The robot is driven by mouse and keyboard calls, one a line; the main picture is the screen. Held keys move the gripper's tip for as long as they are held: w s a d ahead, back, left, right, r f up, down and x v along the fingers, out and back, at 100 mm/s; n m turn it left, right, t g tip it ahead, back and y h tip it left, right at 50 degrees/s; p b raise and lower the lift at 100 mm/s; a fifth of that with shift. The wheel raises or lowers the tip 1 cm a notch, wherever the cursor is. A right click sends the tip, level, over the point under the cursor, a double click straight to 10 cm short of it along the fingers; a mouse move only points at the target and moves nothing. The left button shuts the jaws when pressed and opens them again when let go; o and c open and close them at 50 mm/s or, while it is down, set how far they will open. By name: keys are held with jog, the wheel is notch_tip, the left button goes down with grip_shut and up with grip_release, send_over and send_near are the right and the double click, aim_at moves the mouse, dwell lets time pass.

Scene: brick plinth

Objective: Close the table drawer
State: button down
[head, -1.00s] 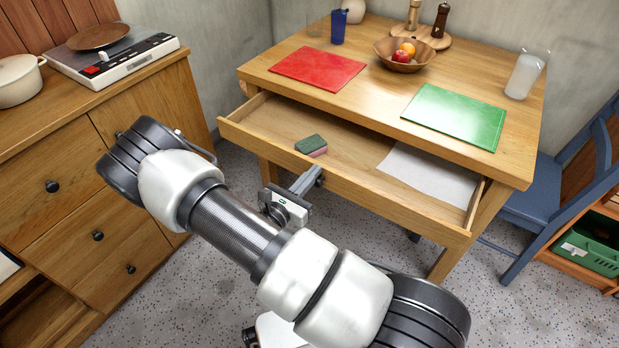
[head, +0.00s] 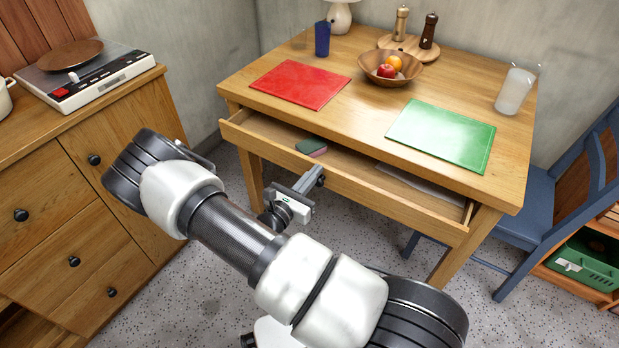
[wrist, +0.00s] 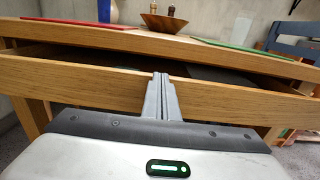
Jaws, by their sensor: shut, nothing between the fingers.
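The table drawer (head: 390,200) is partly open, its front standing out from the wooden table (head: 366,97). A green and pink sponge (head: 311,147) and a white sheet (head: 420,184) lie inside, partly hidden under the tabletop. My gripper (head: 318,172) is at the drawer's front face, a little left of its middle. In the wrist view, the drawer front (wrist: 110,75) spans the picture and my shut, empty fingers (wrist: 162,80) reach up to it. They appear to touch it, but the exact contact is hard to tell.
On the tabletop are a red mat (head: 301,80), a green mat (head: 443,135), a fruit bowl (head: 390,68), a blue cup (head: 322,38) and a clear jug (head: 515,91). A wooden cabinet (head: 75,190) stands left. A blue chair (head: 560,190) stands right.

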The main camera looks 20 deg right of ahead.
jog(key=x, duration=1)
jog(key=shift+a, duration=0.1)
jog(key=shift+s+a, duration=0.1)
jog(key=shift+a, duration=0.15)
jog(key=p+v, duration=0.2)
jog(key=v, duration=1.2)
jog(key=s+d+r+m+g+y, duration=0.2)
jog(key=s+r+m+g, duration=0.4)
jog(key=r+m, duration=0.2)
jog(key=s+d+r+m+g+y, duration=0.2)
jog(key=s+r+m+g, duration=0.4)
jog(key=r+m, duration=0.25)
jog(key=s+a+r+m+t+y, duration=0.35)
jog(key=s+a+r+y, duration=0.2)
jog(key=r, duration=0.25)
jog(key=s+a+r+m+t+y, duration=0.3)
jog(key=s+a+r+m+y, duration=0.15)
jog(key=s+r, duration=0.35)
notch_tip(320, 180, up, 24)
jog(key=w+p, duration=0.1)
jog(key=p, duration=2.1)
jog(key=shift+w+d+f+m+p, duration=0.15)
jog(key=shift+d+m+p, duration=0.15)
jog(key=shift+m+p, duration=0.15)
